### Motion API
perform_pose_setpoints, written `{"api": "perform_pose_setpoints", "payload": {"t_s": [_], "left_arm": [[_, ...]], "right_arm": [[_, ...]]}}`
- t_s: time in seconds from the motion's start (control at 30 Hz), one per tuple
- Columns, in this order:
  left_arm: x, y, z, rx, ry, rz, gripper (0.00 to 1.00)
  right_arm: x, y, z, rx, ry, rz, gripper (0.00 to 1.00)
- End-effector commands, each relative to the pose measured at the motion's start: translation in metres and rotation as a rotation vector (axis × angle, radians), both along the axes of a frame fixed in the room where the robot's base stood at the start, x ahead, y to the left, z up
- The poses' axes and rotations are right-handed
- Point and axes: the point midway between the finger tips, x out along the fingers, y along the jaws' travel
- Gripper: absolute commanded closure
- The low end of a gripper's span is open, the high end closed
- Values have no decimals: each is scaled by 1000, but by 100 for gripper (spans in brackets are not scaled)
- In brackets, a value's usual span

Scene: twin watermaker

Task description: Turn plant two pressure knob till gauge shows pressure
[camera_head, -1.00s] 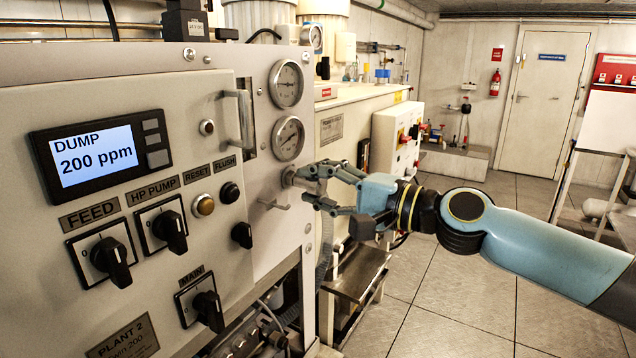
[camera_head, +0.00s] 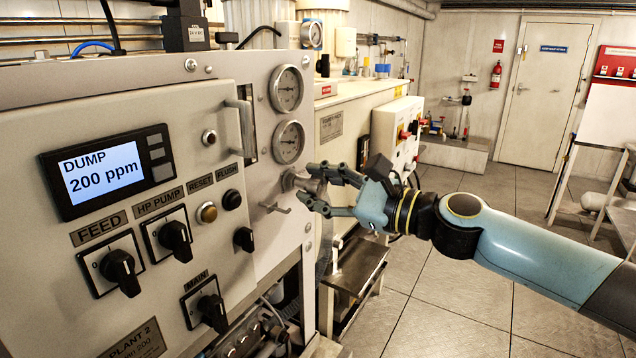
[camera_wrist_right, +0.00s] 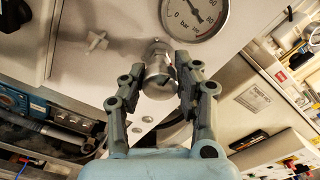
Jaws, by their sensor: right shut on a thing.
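The plant two panel (camera_head: 258,215) stands at the left, with a "PLANT 2" label (camera_head: 135,342) at its bottom. The metal pressure knob (camera_head: 289,180) sits below two round gauges, the upper gauge (camera_head: 286,88) and the lower gauge (camera_head: 288,141). My right gripper (camera_head: 305,184) is shut on the knob from the right. In the right wrist view the silvery knob (camera_wrist_right: 158,82) is between the two fingers (camera_wrist_right: 158,84). Part of a gauge (camera_wrist_right: 195,14) shows above it; its needle points up and left there. My left gripper is not in view.
The display (camera_head: 105,170) reads "DUMP 200 ppm". Black rotary switches, such as the FEED switch (camera_head: 119,272), are further left. Open floor (camera_head: 440,290) lies to the right.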

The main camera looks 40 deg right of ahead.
Motion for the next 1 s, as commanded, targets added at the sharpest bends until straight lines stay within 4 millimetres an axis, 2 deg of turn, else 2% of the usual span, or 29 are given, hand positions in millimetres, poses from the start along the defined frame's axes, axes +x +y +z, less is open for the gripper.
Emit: {"api": "perform_pose_setpoints", "payload": {"t_s": [0.33, 0.87, 0.9, 1.0], "left_arm": [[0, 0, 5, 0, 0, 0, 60], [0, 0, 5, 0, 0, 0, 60], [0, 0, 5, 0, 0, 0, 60], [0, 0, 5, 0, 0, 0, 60]], "right_arm": [[0, 0, -1, 123, 53, 0, 100], [0, 0, -2, 143, 63, 0, 100], [0, 0, -2, 143, 63, 0, 65], [0, 0, -2, 142, 63, 0, 52]]}}
